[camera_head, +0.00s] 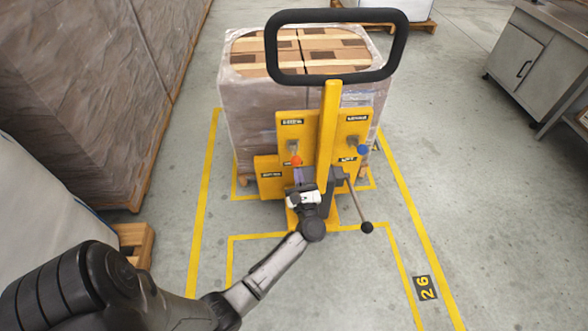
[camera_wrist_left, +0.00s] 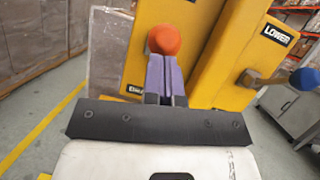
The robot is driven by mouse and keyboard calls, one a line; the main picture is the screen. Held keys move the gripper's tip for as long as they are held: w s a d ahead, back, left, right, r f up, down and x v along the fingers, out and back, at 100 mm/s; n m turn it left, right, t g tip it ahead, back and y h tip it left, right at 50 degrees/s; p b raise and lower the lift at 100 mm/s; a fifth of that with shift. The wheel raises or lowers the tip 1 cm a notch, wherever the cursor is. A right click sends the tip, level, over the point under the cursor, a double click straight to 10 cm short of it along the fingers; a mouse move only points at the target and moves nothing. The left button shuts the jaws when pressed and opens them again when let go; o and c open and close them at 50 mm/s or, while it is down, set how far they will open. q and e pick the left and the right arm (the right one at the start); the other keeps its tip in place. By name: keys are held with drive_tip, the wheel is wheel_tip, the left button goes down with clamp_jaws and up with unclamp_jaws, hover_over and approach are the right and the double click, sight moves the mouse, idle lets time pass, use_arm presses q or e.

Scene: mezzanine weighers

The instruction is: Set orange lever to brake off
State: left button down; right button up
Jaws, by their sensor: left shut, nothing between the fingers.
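The orange lever (camera_head: 295,160) has a round orange knob and sits on the left of the yellow pallet truck panel (camera_head: 293,132). Its knob fills the upper middle of the left wrist view (camera_wrist_left: 163,39). My left gripper (camera_head: 299,174) is in front of the panel, just below the knob in the picture. Its purple fingers (camera_wrist_left: 164,70) are shut together with nothing between them, their tips overlapping the knob's lower edge in the wrist view. I cannot tell whether they touch it. The lever's stem is mostly hidden. My right gripper is not in view.
A blue-knobbed lever (camera_head: 362,149) sits on the panel's right, by the LOWER label (camera_wrist_left: 276,33). A black-balled rod (camera_head: 367,227) sticks out low right. The black loop handle (camera_head: 398,42) rises above. A wrapped pallet load (camera_head: 243,112) stands behind. Floor at right is free.

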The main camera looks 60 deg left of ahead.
sight(297, 164)
use_arm(q)
drive_tip(key=shift+w+a+r+g+h+p, duration=0.15)
drive_tip(key=shift+r+h+p, duration=0.3)
drive_tip(key=shift+r+p, duration=0.35)
drive_tip(key=shift+a+r+g+h+p, duration=0.15)
drive_tip(key=shift+r+h+p, duration=0.3)
drive_tip(key=shift+r+p, duration=0.3)
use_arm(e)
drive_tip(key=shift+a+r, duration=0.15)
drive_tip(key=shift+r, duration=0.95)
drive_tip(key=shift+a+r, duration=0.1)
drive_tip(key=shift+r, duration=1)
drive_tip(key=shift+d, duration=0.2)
